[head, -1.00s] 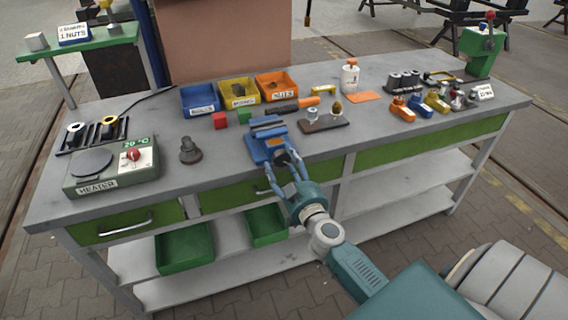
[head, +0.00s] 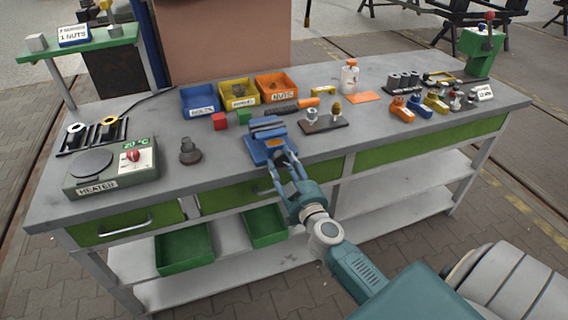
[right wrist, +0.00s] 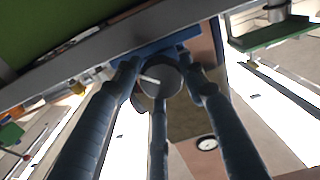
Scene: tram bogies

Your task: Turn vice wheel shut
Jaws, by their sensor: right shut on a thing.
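The blue vice (head: 268,141) stands at the front edge of the grey workbench. The vice wheel is largely hidden behind my fingers in the head view. In the right wrist view a round dark wheel (right wrist: 160,78) with a pale thin bar sits between my fingers, below the blue vice base (right wrist: 165,48). My right gripper (head: 282,168) reaches up to the front of the vice, its blue fingers closed around the wheel. In the right wrist view my right gripper (right wrist: 160,88) has fingers on both sides of it. My left gripper does not show.
Blue (head: 200,101), yellow (head: 240,93) and orange (head: 277,87) bins stand behind the vice. A heater (head: 112,170) and a dark round part (head: 190,151) are to the left. A small plate with parts (head: 324,122) is close on the right. Green drawers run below the bench top.

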